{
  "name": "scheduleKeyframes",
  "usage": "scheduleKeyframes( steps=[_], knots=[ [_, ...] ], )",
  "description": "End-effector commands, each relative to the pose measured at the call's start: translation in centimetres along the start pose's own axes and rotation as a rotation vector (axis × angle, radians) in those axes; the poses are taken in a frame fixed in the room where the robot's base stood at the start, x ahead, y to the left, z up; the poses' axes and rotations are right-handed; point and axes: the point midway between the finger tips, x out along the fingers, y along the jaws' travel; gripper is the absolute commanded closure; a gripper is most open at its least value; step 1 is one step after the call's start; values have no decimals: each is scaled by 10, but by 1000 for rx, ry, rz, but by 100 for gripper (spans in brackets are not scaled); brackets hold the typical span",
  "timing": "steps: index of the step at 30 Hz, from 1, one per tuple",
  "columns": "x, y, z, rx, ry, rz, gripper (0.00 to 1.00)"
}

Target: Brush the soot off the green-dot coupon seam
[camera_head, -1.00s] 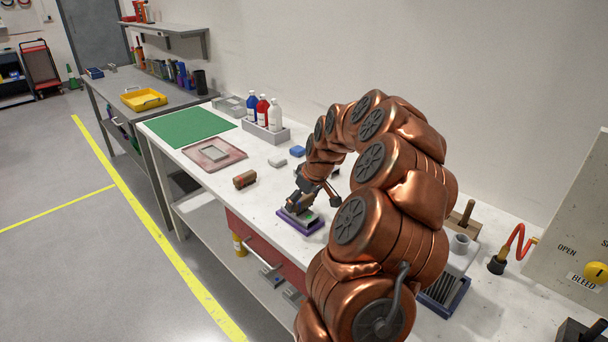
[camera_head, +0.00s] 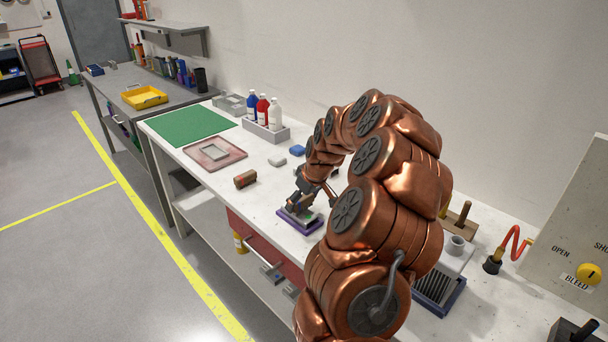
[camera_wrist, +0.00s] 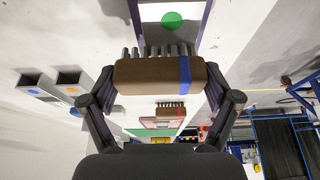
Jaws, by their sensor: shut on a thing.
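My gripper (camera_wrist: 160,98) is shut on a brown brush (camera_wrist: 150,77) with a blue band and grey bristles in the wrist view. Just beyond the bristles is a pale plate with a green dot (camera_wrist: 172,20), the coupon, set in a purple-edged holder. In the head view the purple holder (camera_head: 287,222) sits near the front edge of the white table, and my gripper (camera_head: 300,203) is down over it. The bristles appear at the plate's edge; I cannot tell whether they touch it. The seam and any soot cannot be made out.
Another brown brush, with a red band (camera_wrist: 170,112), lies on the table; the head view shows a brown block (camera_head: 245,180) left of the holder. A framed tray (camera_head: 215,153), green mat (camera_head: 188,126) and bottle rack (camera_head: 266,131) stand farther back. A grooved blue-edged tray (camera_head: 437,292) is at right.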

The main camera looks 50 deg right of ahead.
Motion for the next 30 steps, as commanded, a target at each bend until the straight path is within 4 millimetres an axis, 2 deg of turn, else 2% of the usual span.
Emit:
scheduleKeyframes(
  steps=[10,12,15,30],
  knots=[
    [3,-34,0,-8,0,-1,50],
    [-3,-34,-3,-6,0,-1,50],
    [-24,-34,-13,-6,7,2,50],
    [-64,-34,-29,-8,4,0,50]
  ],
)
